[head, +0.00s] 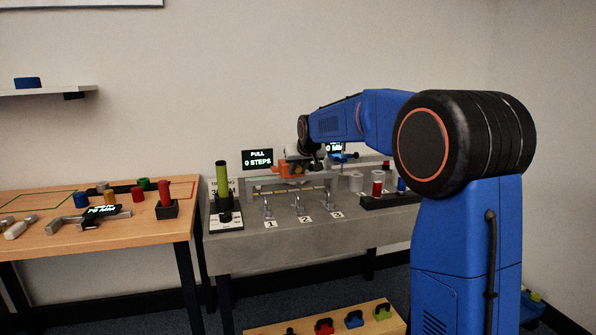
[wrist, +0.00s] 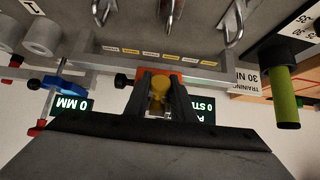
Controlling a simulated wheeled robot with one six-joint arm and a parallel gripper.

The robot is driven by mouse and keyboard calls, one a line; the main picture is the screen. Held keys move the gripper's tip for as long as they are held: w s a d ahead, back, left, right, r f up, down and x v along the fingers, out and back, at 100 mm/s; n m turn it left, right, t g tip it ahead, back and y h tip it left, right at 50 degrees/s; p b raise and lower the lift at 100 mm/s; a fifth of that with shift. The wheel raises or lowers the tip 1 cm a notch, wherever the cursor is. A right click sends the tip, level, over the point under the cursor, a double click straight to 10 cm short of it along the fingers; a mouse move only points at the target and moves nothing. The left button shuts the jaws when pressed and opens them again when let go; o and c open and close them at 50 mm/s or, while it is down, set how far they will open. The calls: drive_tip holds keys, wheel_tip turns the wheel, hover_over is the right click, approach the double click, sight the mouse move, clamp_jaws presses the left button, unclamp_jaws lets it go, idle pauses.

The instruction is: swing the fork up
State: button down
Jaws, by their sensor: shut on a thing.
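My gripper (wrist: 159,98) is shut on a yellow, brass-coloured knob (wrist: 158,82), which shows between its two dark fingers in the wrist view. The knob is in front of an orange block (wrist: 188,74) on the grey rail frame (wrist: 215,75). The orange block also shows in the head view (head: 291,170), just below the end of my arm. I cannot make out the fork's shape or angle; my fingers cover much of that spot. The display in the head view (head: 257,159) reads PULL, 0 STEPS.
A green-handled lever (head: 222,182) stands left of the frame. Several metal hooks, one by label 1 (head: 267,207), line the grey bench front. A blue clamp (wrist: 50,82) and grey spools (wrist: 42,36) are on the frame's other side. A wooden table (head: 150,220) with tools stands left.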

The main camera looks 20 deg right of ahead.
drive_tip(key=shift+r, duration=0.2)
drive_tip(key=c, duration=1.5)
unclamp_jaws()
drive_tip(key=shift+f, duration=0.1)
drive_tip(key=v, duration=1.7)
drive_tip(key=shift+s, duration=0.1)
